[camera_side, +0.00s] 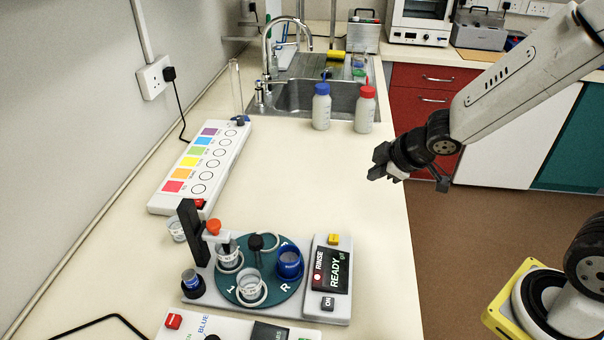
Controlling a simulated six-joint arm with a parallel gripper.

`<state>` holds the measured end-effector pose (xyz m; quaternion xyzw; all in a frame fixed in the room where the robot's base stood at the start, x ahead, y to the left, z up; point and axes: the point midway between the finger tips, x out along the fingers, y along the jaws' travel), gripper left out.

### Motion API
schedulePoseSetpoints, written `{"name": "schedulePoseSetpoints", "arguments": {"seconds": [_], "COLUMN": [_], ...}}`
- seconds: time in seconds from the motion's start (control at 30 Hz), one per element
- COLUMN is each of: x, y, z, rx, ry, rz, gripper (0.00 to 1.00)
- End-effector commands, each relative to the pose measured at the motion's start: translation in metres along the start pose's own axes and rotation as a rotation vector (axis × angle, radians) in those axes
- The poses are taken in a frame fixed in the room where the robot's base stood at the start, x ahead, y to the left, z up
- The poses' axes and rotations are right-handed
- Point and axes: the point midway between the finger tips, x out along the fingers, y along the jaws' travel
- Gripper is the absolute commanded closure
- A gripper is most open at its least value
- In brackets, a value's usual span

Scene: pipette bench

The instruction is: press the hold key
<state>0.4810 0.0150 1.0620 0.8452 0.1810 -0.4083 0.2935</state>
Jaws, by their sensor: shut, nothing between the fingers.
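No key with a readable "hold" label shows. On the turntable device, a display panel (333,269) reads RINSE and READY. A small yellow key (333,239) sits at its top, its lettering too small to read. A dark key (327,303) that seems to read ON sits at its lower edge. My gripper (376,173) is shut and empty. It appears above the right edge of the bench, up and to the right of the panel, clear of all the keys.
A teal turntable (240,296) carries cups beside a dark post with an orange-red knob (214,227). A colour-chart strip (200,165) lies behind it. Two bottles, blue-capped (321,108) and red-capped (365,112), stand near the sink (310,97). The bench middle is clear.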

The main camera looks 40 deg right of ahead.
Motion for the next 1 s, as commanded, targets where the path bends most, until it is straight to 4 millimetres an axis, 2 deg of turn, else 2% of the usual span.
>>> {"name": "schedulePoseSetpoints", "arguments": {"seconds": [0.27, 0.5, 0.8, 1.0], "x": [0.004, 0.004, -0.002, -0.006], "y": [-0.01, -0.03, -0.061, -0.073], "z": [-0.032, -0.053, -0.064, -0.065], "rx": [-0.26, -0.479, -0.717, -0.804], "ry": [0.162, 0.295, 0.432, 0.477], "rz": [-0.056, -0.143, -0.281, -0.342], "gripper": [1.0, 1.0, 1.0, 1.0]}}
